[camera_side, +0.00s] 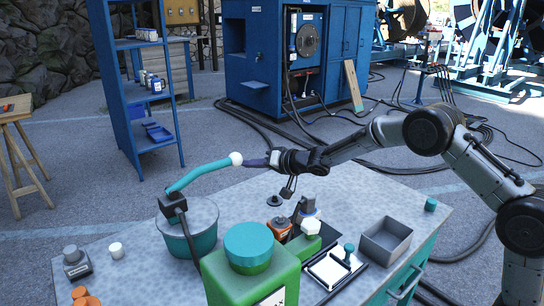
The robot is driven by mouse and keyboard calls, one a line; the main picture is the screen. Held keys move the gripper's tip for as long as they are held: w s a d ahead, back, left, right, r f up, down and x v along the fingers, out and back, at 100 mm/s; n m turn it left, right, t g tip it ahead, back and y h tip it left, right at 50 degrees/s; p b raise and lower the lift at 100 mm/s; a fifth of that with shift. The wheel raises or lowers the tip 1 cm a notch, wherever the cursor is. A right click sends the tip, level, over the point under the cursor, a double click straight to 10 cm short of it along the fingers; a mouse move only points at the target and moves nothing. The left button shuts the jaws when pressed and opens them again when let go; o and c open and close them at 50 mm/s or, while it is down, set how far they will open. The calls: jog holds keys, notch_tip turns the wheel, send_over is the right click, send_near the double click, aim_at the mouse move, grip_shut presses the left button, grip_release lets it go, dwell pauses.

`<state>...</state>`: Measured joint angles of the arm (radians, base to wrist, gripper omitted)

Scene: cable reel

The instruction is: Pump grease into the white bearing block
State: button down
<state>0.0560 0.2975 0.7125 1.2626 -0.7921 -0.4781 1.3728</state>
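A grease pump stands on the grey table: a teal bucket (203,241) with a black pump head (172,204) on its rim. A teal lever (200,172) rises from the head to the right and ends in a white knob (236,158). My gripper (250,161) is at the knob's right side, with its dark fingers pointing left; they look close to or touching it. I cannot tell if they grip it. A small white block (311,226) on a green piece stands mid-table, perhaps the bearing block. A hose is hard to make out.
A green canister with a teal lid (249,245) stands in front. An orange-topped part (278,228), a white-and-black tray (331,270), a grey open bin (385,241) and a teal cylinder (430,204) are to the right.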

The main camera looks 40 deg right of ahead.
jog(key=v, duration=1)
jog(key=shift+r, duration=0.35)
jog(key=s+a+r+t, duration=0.1)
jog(key=s+r, duration=0.2)
jog(key=r, duration=0.5)
jog(key=s+r+t, duration=0.1)
jog(key=s+r, duration=0.1)
jog(key=r, duration=0.5)
jog(key=s+d+r+h, duration=0.2)
jog(key=s+r+h, duration=0.2)
jog(key=s, duration=0.5)
jog(key=s+f+n+g, duration=0.1)
jog(key=s+f+g, duration=0.2)
jog(key=s, duration=0.6)
jog(key=s+f+n+g, duration=0.2)
jog(key=s+f+g, duration=0.1)
jog(key=s+f, duration=0.5)
jog(key=s+f+n+g, duration=0.2)
jog(key=s+f+g, duration=0.2)
jog(key=s, duration=0.6)
notch_tip(320, 180, down, 2)
jog(key=shift+f, duration=0.1)
